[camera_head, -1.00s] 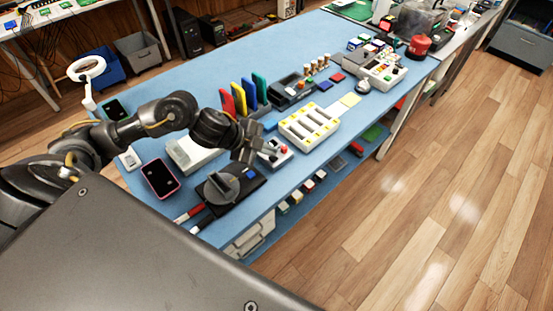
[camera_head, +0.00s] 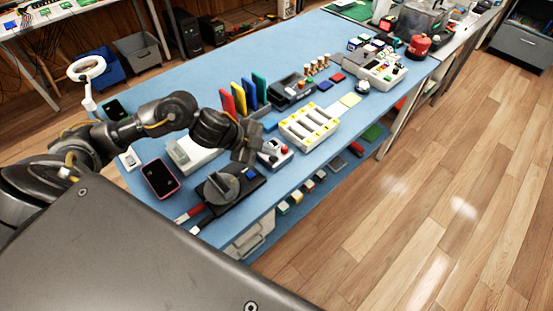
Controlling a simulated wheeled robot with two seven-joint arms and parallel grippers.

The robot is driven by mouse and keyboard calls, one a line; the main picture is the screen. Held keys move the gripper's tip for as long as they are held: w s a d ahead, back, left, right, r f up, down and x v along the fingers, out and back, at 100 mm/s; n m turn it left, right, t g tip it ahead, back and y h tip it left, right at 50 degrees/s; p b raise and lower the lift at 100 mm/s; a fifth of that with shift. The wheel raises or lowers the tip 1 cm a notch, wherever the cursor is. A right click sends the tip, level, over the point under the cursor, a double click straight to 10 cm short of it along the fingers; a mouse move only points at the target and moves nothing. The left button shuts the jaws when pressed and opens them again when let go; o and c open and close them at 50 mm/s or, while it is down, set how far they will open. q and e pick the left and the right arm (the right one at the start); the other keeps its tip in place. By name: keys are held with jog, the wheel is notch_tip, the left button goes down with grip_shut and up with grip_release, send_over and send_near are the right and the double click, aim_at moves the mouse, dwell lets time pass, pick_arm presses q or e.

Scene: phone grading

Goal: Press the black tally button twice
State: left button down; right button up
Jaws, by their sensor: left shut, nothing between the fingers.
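The tally device (camera_head: 278,158) is a small pale box with a red button (camera_head: 285,150) on its top, near the front edge of the blue bench. My left gripper (camera_head: 259,155) is shut and empty, at the left side of this box. Its fingertips look close to the box top, but I cannot tell whether they touch it. The black button is not clearly visible; the gripper may be covering it. My right gripper is not in view.
A black pad with a round grey device (camera_head: 222,188) lies just in front of the gripper. A white slotted tray (camera_head: 309,126) stands to the right. Coloured upright panels (camera_head: 240,98) stand behind. A pink-edged phone (camera_head: 160,178) lies left.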

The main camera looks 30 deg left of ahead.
aim_at(269, 158)
pick_arm(q)
jog(key=shift+w+f, duration=0.1)
jog(key=shift+f, duration=0.1)
jog(key=shift+w+f, duration=0.1)
jog(key=shift+f, duration=0.15)
jog(key=shift+f+b, duration=0.4)
jog(key=shift+f, duration=0.1)
dwell(0.9)
dwell(0.3)
jog(key=shift+r+p, duration=0.9)
jog(key=shift+p, duration=0.15)
notch_tip(269, 158, up, 5)
jog(key=p, duration=0.5)
jog(key=shift+r+p, duration=0.1)
jog(key=shift+p, duration=0.25)
